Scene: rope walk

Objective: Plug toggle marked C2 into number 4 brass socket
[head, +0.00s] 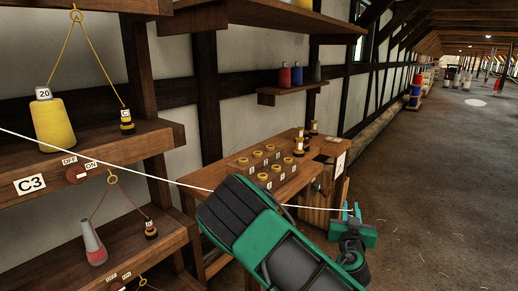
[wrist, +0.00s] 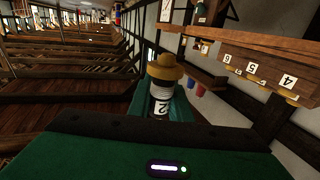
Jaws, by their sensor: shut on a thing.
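My gripper (head: 351,211) is out to the right of the bench in the head view, apart from it. In the wrist view my gripper (wrist: 163,100) is shut on a toggle (wrist: 160,103) with a wide brass end and a white label. A "2" shows on the label; any letter before it is hidden. The block of brass sockets (head: 267,168) sits on the bench in the head view, its numbers too small to read. In the wrist view the number 4 label (wrist: 288,82) is at the right end of the block's edge, with the number 4 brass socket (wrist: 293,100) partly showing by it.
Dark toggles with brass tops (head: 299,147) stand on the bench (head: 315,142) behind the sockets. A thin white line (head: 150,176) runs from the left edge toward my gripper. The floor (head: 440,170) to the right is open.

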